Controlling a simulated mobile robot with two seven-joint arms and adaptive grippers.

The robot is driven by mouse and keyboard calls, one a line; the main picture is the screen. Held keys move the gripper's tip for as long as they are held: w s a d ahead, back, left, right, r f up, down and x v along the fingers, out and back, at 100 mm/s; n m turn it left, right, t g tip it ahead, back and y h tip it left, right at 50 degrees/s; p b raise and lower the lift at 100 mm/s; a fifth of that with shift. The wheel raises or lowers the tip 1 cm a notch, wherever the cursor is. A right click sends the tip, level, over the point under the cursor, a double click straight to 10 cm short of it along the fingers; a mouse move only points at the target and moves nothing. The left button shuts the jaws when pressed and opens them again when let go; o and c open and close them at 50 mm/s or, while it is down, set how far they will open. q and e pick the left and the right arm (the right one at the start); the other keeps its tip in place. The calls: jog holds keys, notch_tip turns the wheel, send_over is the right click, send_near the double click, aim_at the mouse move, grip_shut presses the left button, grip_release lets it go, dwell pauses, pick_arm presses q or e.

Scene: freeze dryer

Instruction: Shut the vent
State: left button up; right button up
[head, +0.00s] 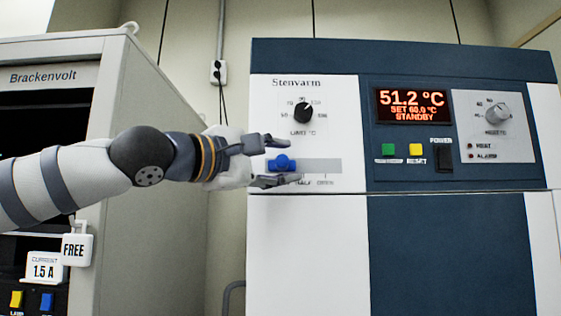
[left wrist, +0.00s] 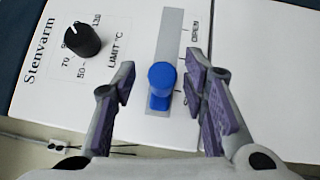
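The vent slider is a blue knob (head: 282,163) on a grey horizontal track (head: 328,165) in the white panel of the Stenvarm unit. The knob is at the left end of the track, away from the OPEN mark; HALF is also readable, and the mark at the knob is hidden by my fingers. My left gripper (head: 286,161) is open, with one finger above and one below the knob. In the left wrist view the knob (left wrist: 160,78) stands between the spread fingers (left wrist: 162,82), with a visible gap on the left; contact on the right is unclear. My right gripper is not in view.
A black limit dial (head: 303,112) sits just above the track. A display (head: 412,105) reads 51.2 °C, set 60.0 °C, standby. Green and yellow buttons, a power switch (head: 445,160) and another dial (head: 498,113) are further right. The Brackenvolt cabinet (head: 150,180) stands left.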

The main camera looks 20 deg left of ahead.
pick_arm(q)
jog(key=shift+d, duration=0.1)
jog(key=v, duration=1.2)
jog(key=shift+r, duration=0.1)
